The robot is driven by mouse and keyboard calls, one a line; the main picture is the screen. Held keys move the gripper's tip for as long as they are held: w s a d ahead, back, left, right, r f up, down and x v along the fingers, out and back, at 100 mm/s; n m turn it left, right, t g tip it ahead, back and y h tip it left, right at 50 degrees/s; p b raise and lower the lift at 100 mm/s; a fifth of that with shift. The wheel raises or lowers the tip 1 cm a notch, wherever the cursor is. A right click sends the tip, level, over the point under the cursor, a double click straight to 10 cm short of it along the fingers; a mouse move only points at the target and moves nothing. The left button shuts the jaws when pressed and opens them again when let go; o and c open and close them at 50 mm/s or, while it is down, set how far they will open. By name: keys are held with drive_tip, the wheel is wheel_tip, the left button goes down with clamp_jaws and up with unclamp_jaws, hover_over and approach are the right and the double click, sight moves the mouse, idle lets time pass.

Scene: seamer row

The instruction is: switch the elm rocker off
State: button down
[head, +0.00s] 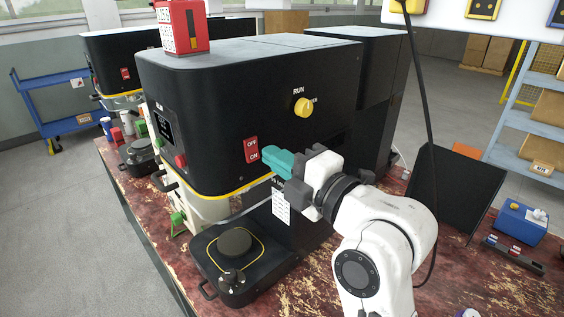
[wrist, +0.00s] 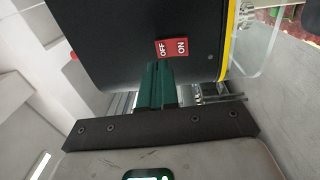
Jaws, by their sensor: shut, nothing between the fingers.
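A red rocker (head: 251,149) with OFF above ON is on the front of the nearest black machine (head: 210,110). It also shows in the wrist view (wrist: 172,48). I cannot make out an "elm" label or which half is pressed in. My gripper (head: 266,153) has teal fingers, shut with nothing between them, just right of the rocker in the head view. In the wrist view the fingers (wrist: 155,84) point at the rocker, their tips close to the OFF half. I cannot tell if they touch it.
A yellow RUN knob (head: 303,107) sits right of and above the rocker. A red button (head: 180,161) lies to its left. A second black machine with a red switch (head: 125,73) stands behind. A black cable (head: 421,100) hangs on the right, behind my arm.

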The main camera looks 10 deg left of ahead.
drive_tip(key=r+b+v, duration=0.1)
drive_tip(key=b+v, duration=0.1)
drive_tip(key=v, duration=0.7)
drive_tip(key=shift+s+d+r, duration=0.2)
drive_tip(key=shift+d+r, duration=0.1)
drive_tip(key=shift+d, duration=0.05)
